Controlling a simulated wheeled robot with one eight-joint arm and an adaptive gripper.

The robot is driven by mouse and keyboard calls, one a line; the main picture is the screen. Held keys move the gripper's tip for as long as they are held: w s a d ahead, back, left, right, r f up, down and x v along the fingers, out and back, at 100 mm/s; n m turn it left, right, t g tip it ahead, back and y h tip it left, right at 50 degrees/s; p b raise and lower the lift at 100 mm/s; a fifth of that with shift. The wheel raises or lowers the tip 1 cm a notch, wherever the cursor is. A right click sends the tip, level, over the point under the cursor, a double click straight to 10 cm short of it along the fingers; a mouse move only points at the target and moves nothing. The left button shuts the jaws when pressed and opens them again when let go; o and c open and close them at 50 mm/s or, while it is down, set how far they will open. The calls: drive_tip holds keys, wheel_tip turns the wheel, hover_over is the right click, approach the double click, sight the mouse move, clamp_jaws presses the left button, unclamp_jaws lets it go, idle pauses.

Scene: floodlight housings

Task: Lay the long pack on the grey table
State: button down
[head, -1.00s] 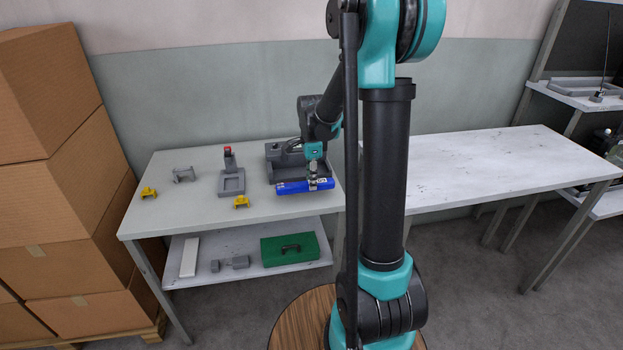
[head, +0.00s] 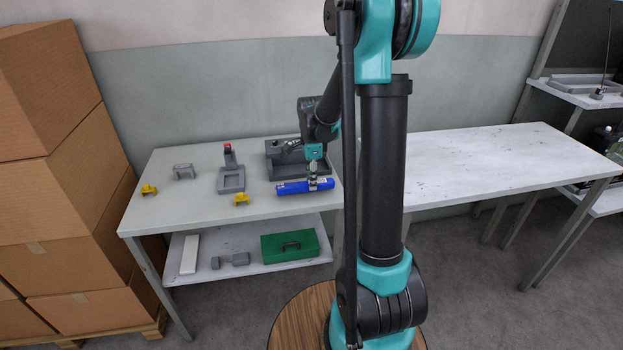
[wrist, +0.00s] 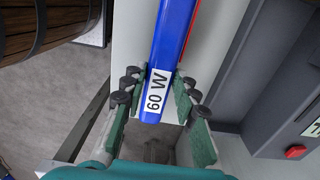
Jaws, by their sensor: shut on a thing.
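The long pack (head: 292,188) is a blue cylinder-like bar with a white label, lying level at the right part of the grey table (head: 180,210) in the head view. My gripper (head: 313,184) is shut on it near its right end. In the wrist view the pack (wrist: 172,50) runs between the two fingers (wrist: 158,100), and its label reads 60 W. I cannot tell whether its underside touches the tabletop or hangs just above it.
A grey housing (head: 283,150) stands right behind the pack. A grey fixture (head: 231,180), a grey bracket (head: 184,171) and yellow clips (head: 241,199) stand to the left. A green case (head: 290,246) is on the lower shelf. A whitish table (head: 490,165) at right is mostly clear.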

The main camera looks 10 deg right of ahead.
drive_tip(key=shift+f, duration=0.6)
idle(0.3)
drive_tip(key=c, duration=1.1)
unclamp_jaws()
wheel_tip(320, 180, up, 12)
drive_tip(key=s+f+n+t, duration=0.1)
drive_tip(key=s+f+n, duration=0.3)
drive_tip(key=s+n, duration=0.2)
drive_tip(key=s+d+f+n+t, duration=0.1)
drive_tip(key=s+f+n, duration=0.3)
drive_tip(key=s+n, duration=0.2)
drive_tip(key=s+d+f+n+t, duration=0.1)
drive_tip(key=s+f+n, duration=0.3)
drive_tip(key=s, duration=0.6)
drive_tip(key=shift+n+t, duration=0.6)
drive_tip(key=shift+n, duration=0.4)
